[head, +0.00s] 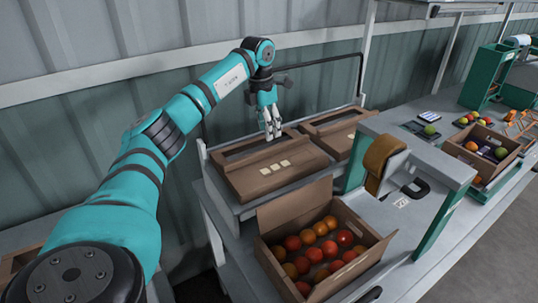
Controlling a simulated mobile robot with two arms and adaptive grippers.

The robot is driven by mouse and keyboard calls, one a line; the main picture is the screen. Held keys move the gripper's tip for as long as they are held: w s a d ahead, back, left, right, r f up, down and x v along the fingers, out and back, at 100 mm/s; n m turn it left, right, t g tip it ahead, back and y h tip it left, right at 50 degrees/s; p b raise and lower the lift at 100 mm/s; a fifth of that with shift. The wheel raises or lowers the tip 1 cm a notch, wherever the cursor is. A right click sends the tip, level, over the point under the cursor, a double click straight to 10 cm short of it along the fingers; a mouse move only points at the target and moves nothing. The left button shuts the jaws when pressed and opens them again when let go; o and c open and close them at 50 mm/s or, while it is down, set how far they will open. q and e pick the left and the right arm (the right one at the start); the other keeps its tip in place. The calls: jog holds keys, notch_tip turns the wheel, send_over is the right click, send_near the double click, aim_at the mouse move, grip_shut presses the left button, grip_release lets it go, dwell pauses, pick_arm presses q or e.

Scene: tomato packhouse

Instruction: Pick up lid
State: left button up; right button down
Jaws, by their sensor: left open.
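A brown cardboard lid (278,184) with a long cut-out and several small pale squares lies on a grey raised stand (227,196) by the wall. A second similar brown lid (345,141) lies to its right on the same stand. My left gripper (272,130) points down over the far edge of the first lid, with its fingers apart and nothing between them. I cannot tell whether the fingertips touch the lid. My right gripper is not in view.
An open cardboard box (347,278) of red and orange tomatoes stands in front of the stand. A teal-legged frame (444,215) with a brown roll (382,163) stands to the right. Another produce box (500,169), a scale (422,131) and green equipment (486,78) are farther right.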

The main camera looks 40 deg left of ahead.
aim_at(269, 149)
pick_arm(q)
jog(key=shift+w+f, duration=0.15)
jog(key=shift+f, duration=0.7)
jog(key=f+p, duration=0.1)
jog(key=f, duration=0.3)
jog(key=shift+d+f+p, duration=0.2)
jog(key=shift+f+p, duration=0.2)
jog(key=shift+f, duration=0.35)
jog(key=shift+c, duration=0.2)
grip_shut()
